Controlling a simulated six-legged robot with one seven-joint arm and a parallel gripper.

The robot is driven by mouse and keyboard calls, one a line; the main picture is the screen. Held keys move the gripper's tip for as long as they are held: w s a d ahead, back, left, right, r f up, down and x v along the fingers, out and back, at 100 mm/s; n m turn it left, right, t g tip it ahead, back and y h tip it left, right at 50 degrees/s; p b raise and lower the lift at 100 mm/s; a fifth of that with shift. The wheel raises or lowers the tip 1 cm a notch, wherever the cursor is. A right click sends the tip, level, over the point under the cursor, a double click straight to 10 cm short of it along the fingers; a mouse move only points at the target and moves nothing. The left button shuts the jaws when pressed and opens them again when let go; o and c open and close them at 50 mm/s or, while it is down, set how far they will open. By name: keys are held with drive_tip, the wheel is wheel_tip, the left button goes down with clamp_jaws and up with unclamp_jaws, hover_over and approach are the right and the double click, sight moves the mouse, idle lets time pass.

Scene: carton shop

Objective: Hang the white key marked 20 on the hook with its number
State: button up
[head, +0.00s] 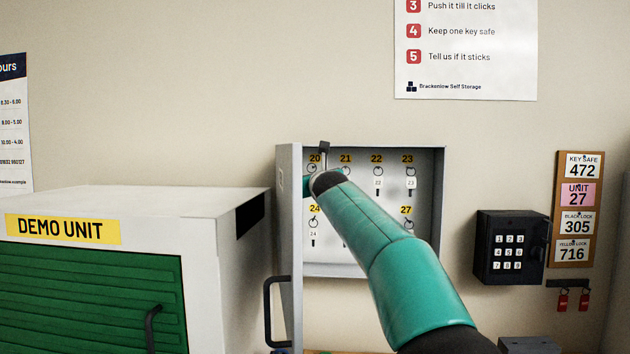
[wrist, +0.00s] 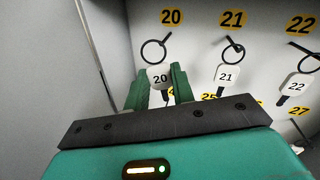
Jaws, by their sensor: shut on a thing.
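The white key marked 20 (wrist: 159,76) is between the green fingertips of my gripper (wrist: 160,84) in the wrist view, which is shut on it. Its dark ring (wrist: 153,52) stands up above the tag, just under the yellow 20 label (wrist: 171,16). A small dark hook (wrist: 166,39) shows at the ring's upper right; I cannot tell whether the ring is around it or only beside it. In the head view my arm reaches into the open key cabinet (head: 440,215) at its upper left, below the 20 label (head: 315,158), and hides most of the gripper.
Key 21 (wrist: 227,74) hangs close to the right, with key 22 (wrist: 295,84) beyond. The cabinet's open door (head: 290,240) stands close on the left, next to the white demo unit (head: 190,200). A black keypad safe (head: 510,247) is on the wall at right.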

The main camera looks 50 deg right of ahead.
drive_tip(key=shift+w+d, duration=0.6)
drive_tip(key=shift+d, duration=0.15)
drive_tip(key=shift+w+d+f, duration=0.2)
drive_tip(key=shift+w+d, duration=0.2)
drive_tip(key=shift+d, duration=0.15)
drive_tip(key=shift+w+d+f, duration=0.2)
drive_tip(key=shift+w+d, duration=0.15)
drive_tip(key=shift+d, duration=0.2)
drive_tip(key=o, duration=0.8)
drive_tip(key=shift+o, duration=0.2)
drive_tip(key=shift+s, duration=0.1)
